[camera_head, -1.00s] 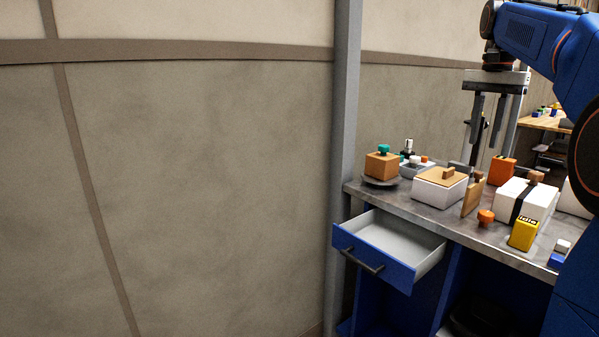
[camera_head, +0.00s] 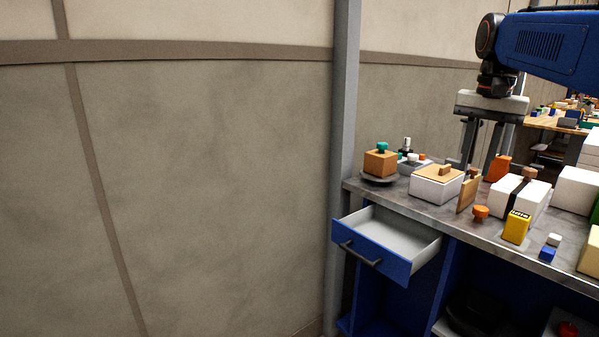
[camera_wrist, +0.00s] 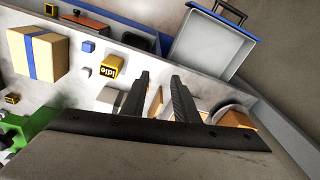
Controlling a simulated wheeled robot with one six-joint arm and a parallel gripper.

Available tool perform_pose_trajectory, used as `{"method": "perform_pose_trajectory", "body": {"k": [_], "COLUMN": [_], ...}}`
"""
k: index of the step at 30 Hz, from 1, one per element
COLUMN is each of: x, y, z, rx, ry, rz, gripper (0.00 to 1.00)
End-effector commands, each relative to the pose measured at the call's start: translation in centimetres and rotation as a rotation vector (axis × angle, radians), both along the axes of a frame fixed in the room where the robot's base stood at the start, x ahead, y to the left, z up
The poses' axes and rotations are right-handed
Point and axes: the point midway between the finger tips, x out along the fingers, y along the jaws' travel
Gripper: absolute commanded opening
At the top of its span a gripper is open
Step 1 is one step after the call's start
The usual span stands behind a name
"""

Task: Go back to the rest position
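My gripper (camera_head: 480,165) hangs fingers-down above the back of the workbench (camera_head: 405,200), behind the white box with a wooden lid (camera_head: 437,187) in the head view. In the wrist view, my gripper (camera_wrist: 160,82) has its two dark fingers well apart with nothing held between them. My blue arm reaches in from the upper right of the head view. No marker of a rest position is visible.
An open, empty drawer (camera_head: 375,250) sticks out from the bench front; it also shows in the wrist view (camera_wrist: 212,45). A yellow "idle" block (camera_head: 516,227), an orange knob (camera_head: 480,213), a black-strapped white package (camera_head: 520,196) and an orange-brown block (camera_head: 380,163) stand on top.

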Motion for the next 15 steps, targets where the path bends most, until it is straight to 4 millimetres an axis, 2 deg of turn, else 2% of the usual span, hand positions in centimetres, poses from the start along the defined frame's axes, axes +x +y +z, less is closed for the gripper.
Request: {"method": "perform_pose_trajectory", "body": {"k": [1,8,15], "x": [-1.4,-6.8,-12.6], "y": [0.9,4.1,6.8], "z": [-0.9,-5.9,-12.3], "rx": [-0.005,-0.035,-0.070], "ry": [-0.014,-0.081,-0.152], "rz": [0.033,0.191,0.353], "gripper": [0.27,0.27,0.27]}}
